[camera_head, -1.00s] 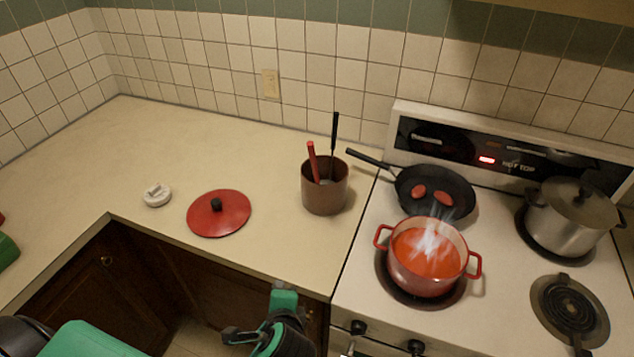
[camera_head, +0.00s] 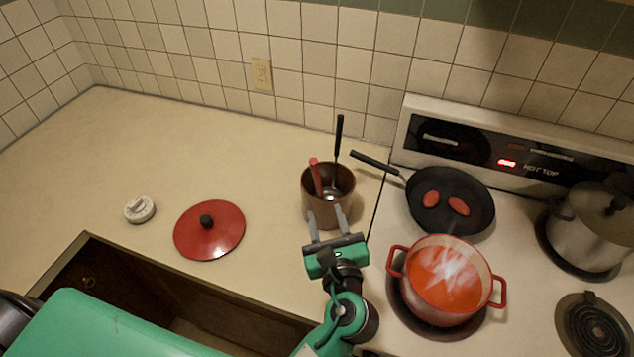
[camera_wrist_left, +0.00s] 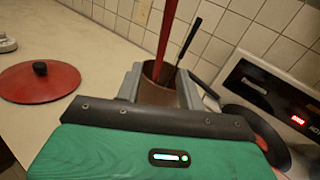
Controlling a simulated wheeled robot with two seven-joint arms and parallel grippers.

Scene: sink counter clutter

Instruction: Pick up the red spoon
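The red spoon (camera_head: 315,175) stands in a brown crock (camera_head: 317,211) on the counter, its handle leaning up out of the rim. A black-handled utensil (camera_head: 338,140) stands in the crock too. My left gripper (camera_head: 325,220) is open, its two grey fingers pointing at the front of the crock, with nothing between them that I can see held. In the left wrist view, the red spoon (camera_wrist_left: 167,38) rises above the crock (camera_wrist_left: 157,91), which shows between the fingers (camera_wrist_left: 160,85). The spoon's lower end is hidden in the crock. My right gripper is not in view.
A red pot (camera_head: 444,312) of steaming red soup and a black frying pan (camera_head: 470,215) stand on the stove right of the crock. A red lid (camera_head: 223,238) and a small white object (camera_head: 139,209) lie on the counter. The counter's left part is clear.

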